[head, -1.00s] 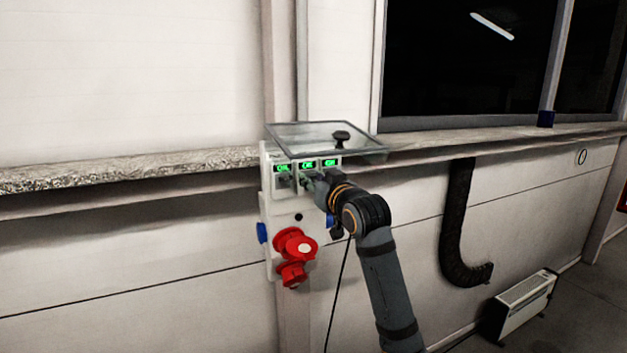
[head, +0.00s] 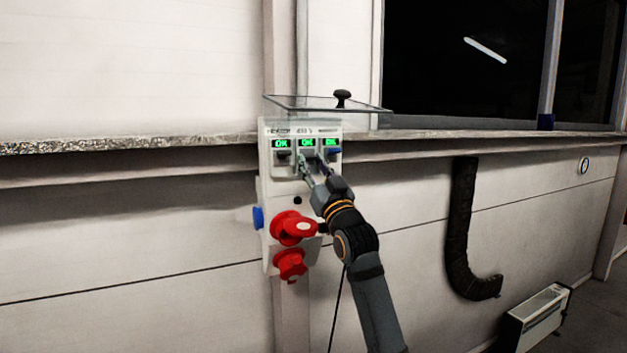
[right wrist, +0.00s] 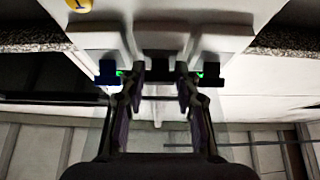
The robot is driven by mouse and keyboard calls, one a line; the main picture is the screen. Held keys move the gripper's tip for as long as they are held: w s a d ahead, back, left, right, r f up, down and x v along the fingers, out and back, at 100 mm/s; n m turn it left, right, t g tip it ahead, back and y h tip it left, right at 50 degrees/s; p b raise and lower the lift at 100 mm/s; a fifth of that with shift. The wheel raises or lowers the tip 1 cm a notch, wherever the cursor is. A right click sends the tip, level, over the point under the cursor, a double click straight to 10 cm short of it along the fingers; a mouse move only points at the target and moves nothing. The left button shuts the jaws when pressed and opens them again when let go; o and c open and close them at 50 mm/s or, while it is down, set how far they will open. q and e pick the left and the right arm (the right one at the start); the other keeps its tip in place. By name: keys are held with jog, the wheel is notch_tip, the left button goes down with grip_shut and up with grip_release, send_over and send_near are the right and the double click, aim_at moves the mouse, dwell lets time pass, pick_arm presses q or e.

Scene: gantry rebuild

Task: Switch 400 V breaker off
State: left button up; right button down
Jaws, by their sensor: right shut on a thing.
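The white breaker box (head: 268,185) hangs on the wall with three breakers in a row. The middle one, the 400 V breaker (head: 307,143), has a label reading like "400 V" above its lit green "OK" display. Its dark lever (right wrist: 160,69) lies between my right gripper's fingers in the right wrist view. My right gripper (head: 309,162) comes from below right and is shut on that lever, partly hiding it in the head view. The left breaker (head: 282,144) and the right breaker (head: 331,143), with a blue lever, also show green displays. My left gripper is out of view.
A clear lid (head: 325,104) with a black knob (head: 343,97) stands raised above the breakers. Red sockets (head: 293,228) and a blue socket (head: 258,217) stick out below. A ledge (head: 130,144) runs along the wall. A dark duct (head: 460,220) hangs at right.

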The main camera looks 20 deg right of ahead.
jog(key=shift+w+f+t+b, duration=0.1)
jog(key=shift+f+t+b, duration=0.05)
jog(key=shift+t+b, duration=0.3)
jog(key=c, duration=1)
grip_release()
jog(key=shift+o, duration=0.2)
jog(key=shift+s+f, duration=0.25)
jog(key=v, duration=1.1)
jog(key=shift+s, duration=0.2)
